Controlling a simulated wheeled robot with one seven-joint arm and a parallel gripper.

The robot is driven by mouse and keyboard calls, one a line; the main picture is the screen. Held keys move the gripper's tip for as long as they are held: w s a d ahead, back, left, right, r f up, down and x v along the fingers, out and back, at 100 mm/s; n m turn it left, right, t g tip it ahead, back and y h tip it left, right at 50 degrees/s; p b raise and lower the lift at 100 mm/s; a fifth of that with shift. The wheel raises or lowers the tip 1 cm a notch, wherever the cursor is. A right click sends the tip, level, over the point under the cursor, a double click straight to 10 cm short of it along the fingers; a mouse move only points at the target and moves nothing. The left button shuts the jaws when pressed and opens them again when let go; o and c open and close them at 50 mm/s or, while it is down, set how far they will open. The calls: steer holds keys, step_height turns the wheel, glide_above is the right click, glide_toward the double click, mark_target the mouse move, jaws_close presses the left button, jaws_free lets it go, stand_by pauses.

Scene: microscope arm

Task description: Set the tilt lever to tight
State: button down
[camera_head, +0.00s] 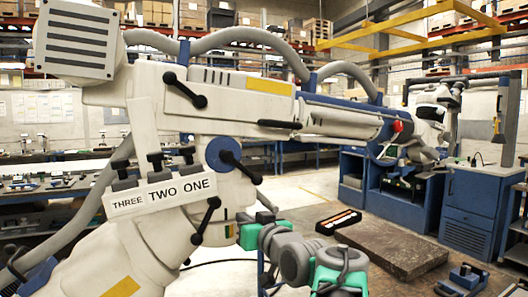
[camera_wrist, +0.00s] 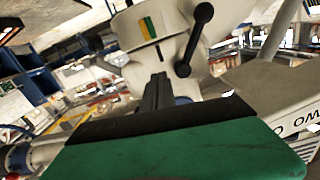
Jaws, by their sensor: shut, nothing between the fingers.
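The microscope arm (camera_head: 140,245) is a large white body in the head view. On its lower joint is a black lever with a knob at each end (camera_head: 206,221), slanting beside a small yellow and green label (camera_head: 229,230). I take it to be the tilt lever; no written name is readable. In the wrist view the same lever (camera_wrist: 193,40) stands slanted above and right of my gripper (camera_wrist: 158,82), with the label (camera_wrist: 148,27) to its left. My gripper (camera_head: 243,217) is shut and empty, its dark fingers pointing at the joint, apart from the lever in the wrist view.
A blue knob with a black lever (camera_head: 228,155) sits higher on the body. Another black lever (camera_head: 185,90) is on the upper arm. A plate marked THREE, TWO, ONE (camera_head: 160,195) with black switches is at left. A brown slab (camera_head: 395,247) lies on the floor at right.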

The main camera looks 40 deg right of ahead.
steer(key=s+d+r+t+h+p, duration=0.1)
steer(key=s+d+r, duration=0.2)
steer(key=r, duration=0.3)
steer(key=s+d+r+t+h, duration=0.1)
steer(key=s+d+r+t, duration=0.15)
steer(key=r, duration=0.35)
steer(key=p+x, duration=0.4)
steer(key=x, duration=0.5)
steer(key=shift+g, duration=0.45)
step_height(320, 180, down, 4)
steer(key=shift+d+f, duration=0.2)
